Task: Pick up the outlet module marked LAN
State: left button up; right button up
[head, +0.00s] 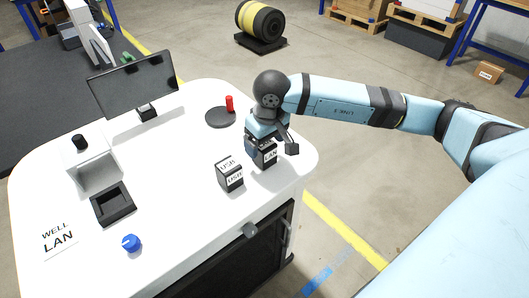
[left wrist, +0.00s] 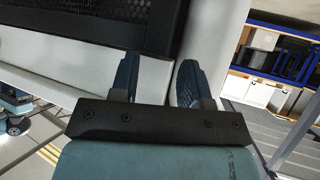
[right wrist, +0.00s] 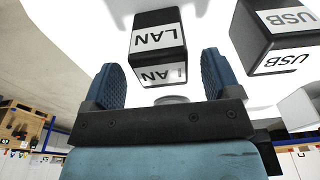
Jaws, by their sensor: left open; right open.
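The LAN module (head: 269,155) is a dark block with white LAN labels. It stands on the white table near its right end, and it also shows in the right wrist view (right wrist: 157,45). My right gripper (head: 258,146) is at it from above, partly hiding it. In the right wrist view, the open fingers (right wrist: 160,80) are on either side of the module's near end, with no clear contact. The similar USB module (head: 230,174) stands to its left. My left gripper (left wrist: 153,80) is open and empty, with a white surface and dark mesh panel beyond it.
The white table (head: 185,220) also holds a black square tray (head: 113,204), a blue knob (head: 131,243), a monitor (head: 133,84), a white dispenser-like box (head: 92,166) and a dark disc with a red piece (head: 229,103). A WELL LAN label (head: 58,240) lies at left.

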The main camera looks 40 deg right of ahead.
jog(key=f, duration=0.3)
jog(key=shift+w, duration=0.2)
jog(key=shift+r, duration=0.1)
jog(key=shift+a, duration=0.1)
jog(key=shift+c, duration=0.2)
jog(key=c, duration=1)
